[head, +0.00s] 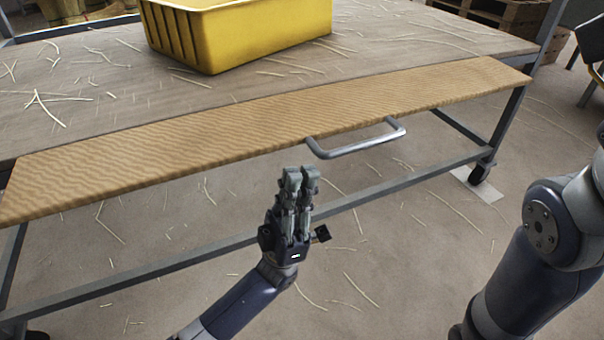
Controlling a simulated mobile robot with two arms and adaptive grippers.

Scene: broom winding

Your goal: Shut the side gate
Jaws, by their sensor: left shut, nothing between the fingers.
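The side gate (250,125) is a long, tan, wood-grained board along the near edge of the table. It lies tilted outward, with its face showing from above. A grey metal bar handle (358,146) sticks out from its near edge, right of the middle. My left gripper (300,175) is shut and empty. In the picture it is just below and left of the handle's left end, with a small gap between them. My right arm shows at the right edge, but its gripper is out of view.
A yellow crate (240,32) stands on the worktable (90,75), among scattered straw. The table's metal frame has a low crossbar (370,195) below the gate. Straw litters the concrete floor (420,270). A wooden pallet (500,12) lies at the back right.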

